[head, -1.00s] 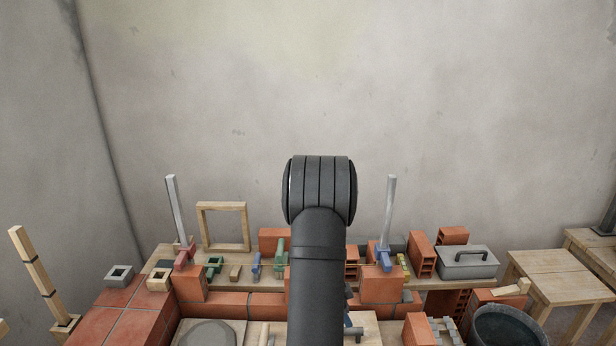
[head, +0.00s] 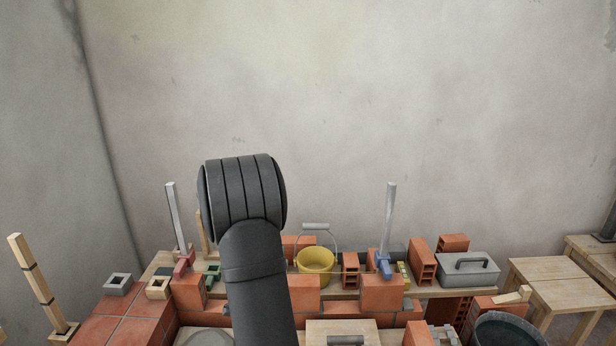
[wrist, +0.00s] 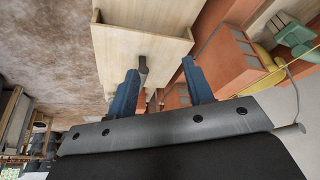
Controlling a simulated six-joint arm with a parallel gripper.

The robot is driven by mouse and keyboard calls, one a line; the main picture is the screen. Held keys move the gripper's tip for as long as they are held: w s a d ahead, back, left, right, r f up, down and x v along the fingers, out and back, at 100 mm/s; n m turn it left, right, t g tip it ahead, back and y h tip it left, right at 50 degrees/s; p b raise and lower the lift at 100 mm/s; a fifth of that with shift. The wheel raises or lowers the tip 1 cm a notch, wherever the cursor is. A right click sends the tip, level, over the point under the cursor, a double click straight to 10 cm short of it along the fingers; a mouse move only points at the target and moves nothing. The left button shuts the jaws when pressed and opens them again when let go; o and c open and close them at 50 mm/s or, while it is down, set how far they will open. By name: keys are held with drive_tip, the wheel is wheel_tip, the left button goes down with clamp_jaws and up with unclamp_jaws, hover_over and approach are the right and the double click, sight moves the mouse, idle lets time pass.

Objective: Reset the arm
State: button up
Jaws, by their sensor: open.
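My gripper (wrist: 160,66) is open in the wrist view, its two blue fingers spread apart with nothing held. Beyond them is a pale wooden box (wrist: 120,45) with a dark handle (wrist: 143,66), which appears between the fingers; I cannot tell how far off it is. In the head view, the wooden box (head: 325,328) shows at the bottom edge with its grey handle (head: 346,340). My arm rises left of centre there, and my gripper is out of that view.
A yellow bucket (head: 316,261) with a raised handle stands on the back shelf. Upright grey bars in a red clamp (head: 184,263) and a blue clamp (head: 384,264) flank it. A grey toolbox (head: 468,268) and a dark bucket (head: 512,330) are at right. The space above is clear.

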drive_tip(key=w+a+f+n+t+y, duration=0.1)
drive_tip(key=w+a+n+t+y, duration=0.1)
drive_tip(key=a+n, duration=0.9)
drive_tip(key=shift+w+a+f+y, duration=0.2)
drive_tip(key=shift+w+a+y, duration=0.4)
drive_tip(key=shift+w+y, duration=0.25)
drive_tip(key=o, duration=1.2)
drive_tip(key=shift+d, duration=0.1)
drive_tip(key=shift+c, duration=0.2)
drive_tip(key=s+d+r+g, duration=0.3)
drive_tip(key=d+r+g, duration=0.1)
drive_tip(key=d+r, duration=0.3)
wheel_tip(320, 180, down, 10)
drive_tip(key=shift+w+a+n, duration=0.2)
drive_tip(key=shift+w+n, duration=0.05)
drive_tip(key=shift+n, duration=0.15)
drive_tip(key=shift+r, duration=0.1)
